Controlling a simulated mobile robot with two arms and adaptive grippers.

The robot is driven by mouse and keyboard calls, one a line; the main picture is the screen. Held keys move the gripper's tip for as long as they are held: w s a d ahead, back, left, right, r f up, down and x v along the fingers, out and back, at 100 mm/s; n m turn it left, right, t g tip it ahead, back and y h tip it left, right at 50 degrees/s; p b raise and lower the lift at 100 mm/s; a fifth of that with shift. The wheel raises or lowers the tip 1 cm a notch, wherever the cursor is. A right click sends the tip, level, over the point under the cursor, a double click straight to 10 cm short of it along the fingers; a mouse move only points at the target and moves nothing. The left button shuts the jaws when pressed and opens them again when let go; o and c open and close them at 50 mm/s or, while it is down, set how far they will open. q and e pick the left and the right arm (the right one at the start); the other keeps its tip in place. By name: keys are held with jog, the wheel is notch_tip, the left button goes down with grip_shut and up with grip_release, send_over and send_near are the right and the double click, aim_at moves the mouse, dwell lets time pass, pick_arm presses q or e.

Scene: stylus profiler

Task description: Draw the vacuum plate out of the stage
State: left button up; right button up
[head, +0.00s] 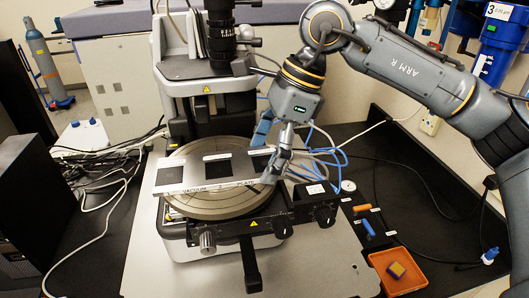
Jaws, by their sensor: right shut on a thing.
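The vacuum plate (236,167) is a flat silver plate with dark square patches and a front edge lettered VACUUM. It lies across the round grey stage (232,208) of the profiler, under the black optics column. My right gripper (267,160) reaches down from the upper right and is shut on the right end of the plate. Its fingers cover part of that end. I cannot tell whether the plate is lifted off the stage. My left gripper is not in view.
The black optics column (221,35) stands close behind the plate. Blue tubes (325,160) and cables lie right of the stage. An orange tray (397,272) with a small yellow-and-blue block is at the lower right. A black box (30,180) stands at the left.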

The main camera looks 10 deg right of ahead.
jog(key=c, duration=0.9)
jog(key=shift+r, duration=0.1)
jog(key=shift+r, duration=0.55)
jog(key=shift+r+p, duration=0.1)
jog(key=shift+p, duration=0.2)
jog(key=shift+r+p, duration=0.8)
jog(key=shift+r, duration=0.55)
notch_tip(320, 180, up, 5)
jog(key=p, duration=0.3)
